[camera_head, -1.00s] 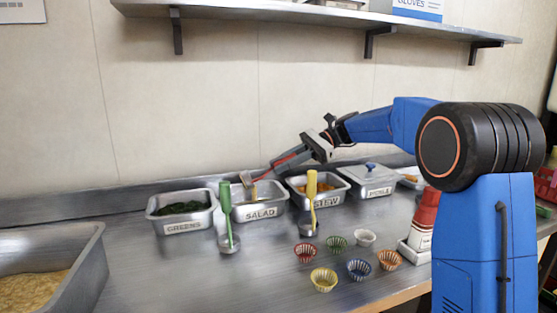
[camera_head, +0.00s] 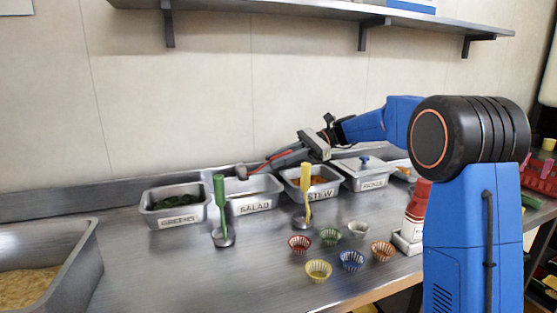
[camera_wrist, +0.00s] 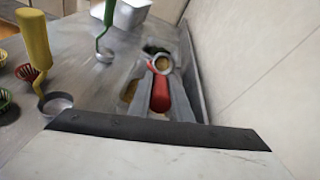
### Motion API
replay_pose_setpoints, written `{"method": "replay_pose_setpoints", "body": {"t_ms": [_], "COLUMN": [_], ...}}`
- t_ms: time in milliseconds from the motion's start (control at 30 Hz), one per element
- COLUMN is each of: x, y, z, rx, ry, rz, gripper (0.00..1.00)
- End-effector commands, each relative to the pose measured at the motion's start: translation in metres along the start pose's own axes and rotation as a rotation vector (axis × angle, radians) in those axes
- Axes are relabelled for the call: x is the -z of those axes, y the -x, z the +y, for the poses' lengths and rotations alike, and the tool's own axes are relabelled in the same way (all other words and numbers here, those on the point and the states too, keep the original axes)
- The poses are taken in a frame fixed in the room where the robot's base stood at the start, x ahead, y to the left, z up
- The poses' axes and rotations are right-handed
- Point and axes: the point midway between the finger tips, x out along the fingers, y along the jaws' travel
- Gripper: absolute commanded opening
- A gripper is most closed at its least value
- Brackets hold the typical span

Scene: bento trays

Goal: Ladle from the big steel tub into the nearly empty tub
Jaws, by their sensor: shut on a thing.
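The big steel tub (camera_head: 82,262) stands at the left edge of the head view with pale yellow-brown food in it. The tub labelled SALAD (camera_head: 256,206) looks nearly bare inside, in the row at the back. My gripper (camera_head: 284,160) is shut on the red handle of a ladle (camera_wrist: 160,95), reaching in from the right above the row. The ladle's bowl (camera_head: 241,170) hangs over the back left of the SALAD tub, apart from it. The bowl also shows in the wrist view (camera_wrist: 161,64); whether food is in it is unclear.
Tubs of greens (camera_head: 160,222), stew (camera_head: 320,196) and a lidded pickle tub (camera_head: 374,185) flank it. Green (camera_head: 219,195) and yellow (camera_head: 306,180) ladles stand upright in front. Several small cups (camera_head: 318,270) and a red-and-white bottle (camera_head: 415,215) are nearer. A shelf hangs above.

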Motion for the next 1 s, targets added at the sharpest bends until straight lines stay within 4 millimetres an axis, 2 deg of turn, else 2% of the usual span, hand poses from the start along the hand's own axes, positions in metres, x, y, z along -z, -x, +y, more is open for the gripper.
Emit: {"method": "replay_pose_setpoints", "body": {"t_ms": [567, 1000], "x": [-0.001, -0.036], "y": [0.0, 0.01], "z": [0.0, -0.01], "rx": [0.0, 0.0], "ry": [0.0, 0.002], "rz": [0.0, 0.0], "gripper": [0.0, 0.0]}}
